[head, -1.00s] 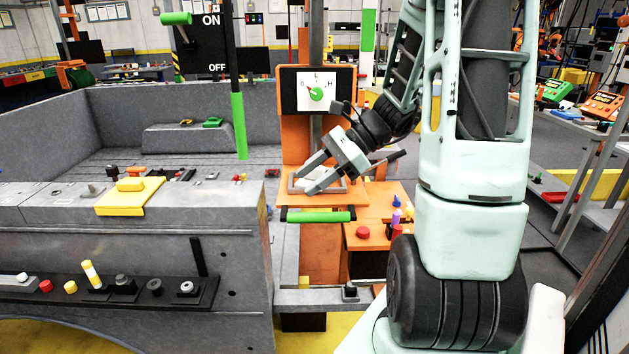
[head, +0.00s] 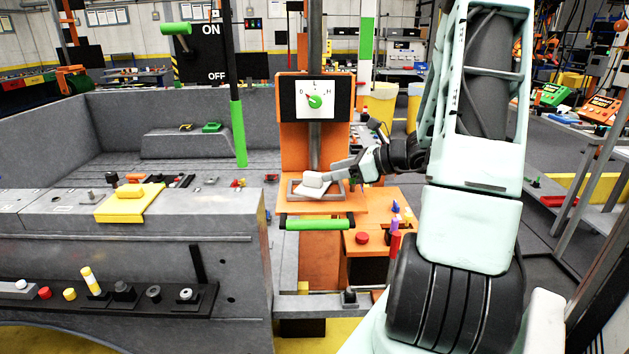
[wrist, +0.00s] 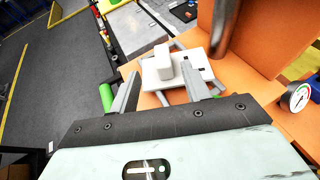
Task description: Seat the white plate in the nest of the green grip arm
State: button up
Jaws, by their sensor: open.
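The white plate (head: 312,191), with a white block raised on top, lies at the grey frame nest (head: 292,191) on the orange shelf. In the wrist view the plate (wrist: 152,80) looks askew to the frame bars; I cannot tell whether it sits fully down. The green grip (head: 317,223) is a horizontal bar in front of the shelf. My gripper (head: 342,169) is open at the plate's right, its fingers pointing left. In the wrist view its two fingers stand apart on the near side of the plate, with nothing clamped between them.
An orange upright with a dial (head: 316,99) rises behind the nest. A lower orange panel with a red button (head: 362,237) and small coloured knobs is at right. A grey bed (head: 120,250) with a yellow slide (head: 130,200) fills the left.

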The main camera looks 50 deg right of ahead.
aim_at(317, 174)
jog(key=shift+p+x, duration=1)
jog(key=shift+x, duration=2.55)
jog(key=shift+w+d, duration=0.1)
jog(key=shift+d, duration=0.1)
grip_shut()
